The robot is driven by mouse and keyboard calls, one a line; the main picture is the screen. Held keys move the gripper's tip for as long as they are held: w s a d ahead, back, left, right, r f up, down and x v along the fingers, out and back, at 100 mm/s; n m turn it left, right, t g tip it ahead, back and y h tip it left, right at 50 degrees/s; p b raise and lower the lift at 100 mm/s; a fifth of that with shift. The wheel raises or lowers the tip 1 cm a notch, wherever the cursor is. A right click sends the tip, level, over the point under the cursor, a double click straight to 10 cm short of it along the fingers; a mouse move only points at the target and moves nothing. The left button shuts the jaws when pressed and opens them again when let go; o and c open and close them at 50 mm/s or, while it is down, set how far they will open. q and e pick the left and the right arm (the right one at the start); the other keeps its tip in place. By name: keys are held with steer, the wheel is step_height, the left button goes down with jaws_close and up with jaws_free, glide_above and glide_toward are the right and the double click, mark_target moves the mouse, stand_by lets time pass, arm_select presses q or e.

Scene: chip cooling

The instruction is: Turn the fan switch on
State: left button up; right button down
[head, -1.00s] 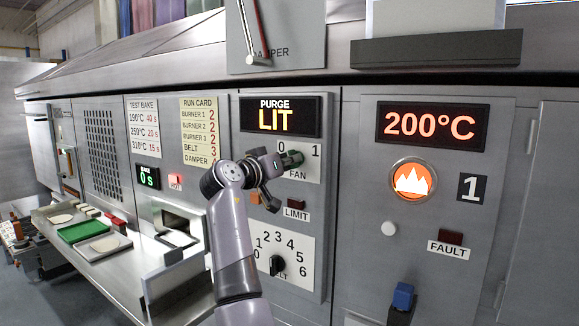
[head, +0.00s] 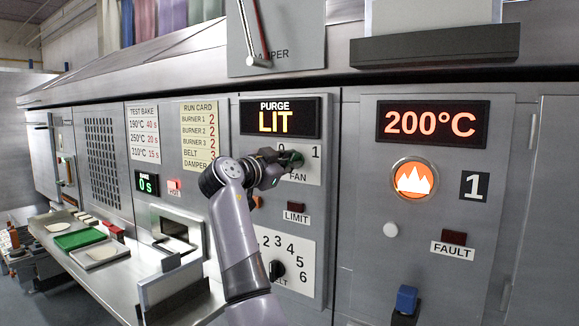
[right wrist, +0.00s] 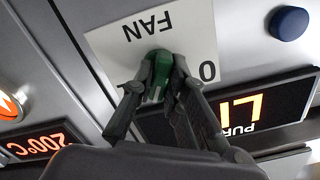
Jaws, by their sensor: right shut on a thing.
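The fan switch (head: 297,159) is a dark green knob on a white plate marked 0, 1 and FAN (head: 313,172), on the grey oven panel. My right gripper (head: 284,163) is at this knob, with its arm rising from below. In the right wrist view both fingers (right wrist: 160,85) are shut on the green knob (right wrist: 158,62), one on each side. That view shows the plate upside down, with FAN and 0 readable. The fingers hide part of the knob, so its exact pointing is hard to tell. My left gripper is not in view.
The PURGE LIT display (head: 277,117) is just above the fan plate. The LIMIT lamp (head: 295,206) and numbered belt dial (head: 277,270) are below. A damper lever (head: 250,35) hangs above. A shelf with a green tray (head: 76,240) is at the left.

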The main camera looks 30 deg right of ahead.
steer(key=shift+m, duration=0.9)
steer(key=c, duration=1.6)
jaws_free()
steer(key=v, duration=1.2)
steer(key=shift+f, duration=0.1)
